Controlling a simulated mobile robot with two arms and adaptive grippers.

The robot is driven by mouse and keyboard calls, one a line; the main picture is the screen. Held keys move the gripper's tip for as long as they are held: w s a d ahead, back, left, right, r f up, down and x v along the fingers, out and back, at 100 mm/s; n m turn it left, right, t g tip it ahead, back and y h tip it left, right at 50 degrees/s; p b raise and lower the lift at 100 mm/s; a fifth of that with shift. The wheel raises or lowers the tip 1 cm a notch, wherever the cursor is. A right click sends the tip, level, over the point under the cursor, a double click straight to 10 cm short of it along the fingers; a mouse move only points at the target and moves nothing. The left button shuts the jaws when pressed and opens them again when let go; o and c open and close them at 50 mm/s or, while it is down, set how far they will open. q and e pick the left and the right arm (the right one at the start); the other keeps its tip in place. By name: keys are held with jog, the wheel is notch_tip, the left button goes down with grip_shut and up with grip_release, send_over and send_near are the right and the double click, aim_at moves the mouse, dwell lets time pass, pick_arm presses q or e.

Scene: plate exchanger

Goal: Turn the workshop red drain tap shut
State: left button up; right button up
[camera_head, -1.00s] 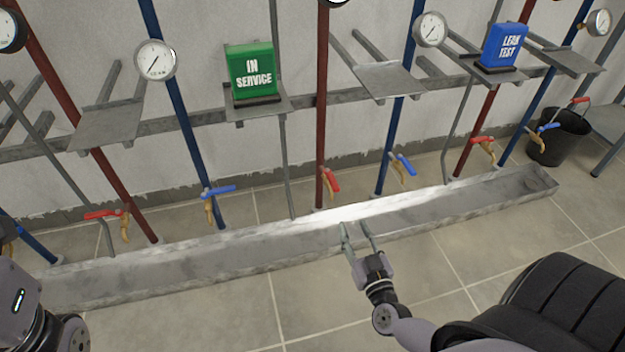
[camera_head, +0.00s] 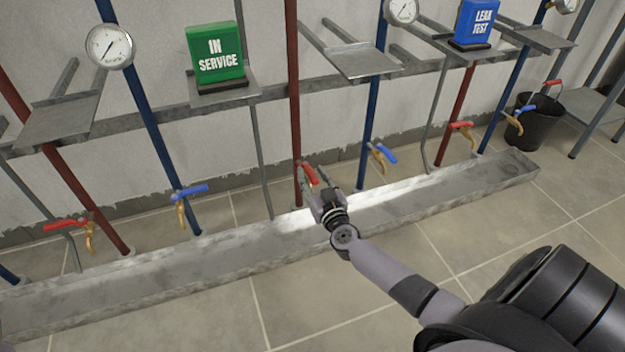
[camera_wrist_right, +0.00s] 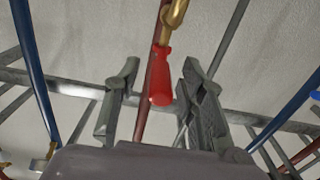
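A red tap handle (camera_head: 309,174) sits low on the middle red pipe (camera_head: 293,100). My right gripper (camera_head: 312,186) is right at it, and hides its lower part and most of its brass body in the head view. In the right wrist view the red handle (camera_wrist_right: 160,78) hangs from a brass tap body (camera_wrist_right: 174,12), between the two spread fingers of my right gripper (camera_wrist_right: 158,90). There is a gap on each side of the handle. My left gripper is out of view.
Other taps stand along the wall: a red one (camera_head: 66,224) and a blue one (camera_head: 188,190) to the left, a blue one (camera_head: 384,153) and a red one (camera_head: 462,127) to the right. A metal trough (camera_head: 230,250) runs below. A black bucket (camera_head: 535,125) stands far right.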

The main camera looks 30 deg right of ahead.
jog(key=shift+w, duration=0.1)
jog(key=shift+c, duration=0.5)
grip_shut()
dwell(0.4)
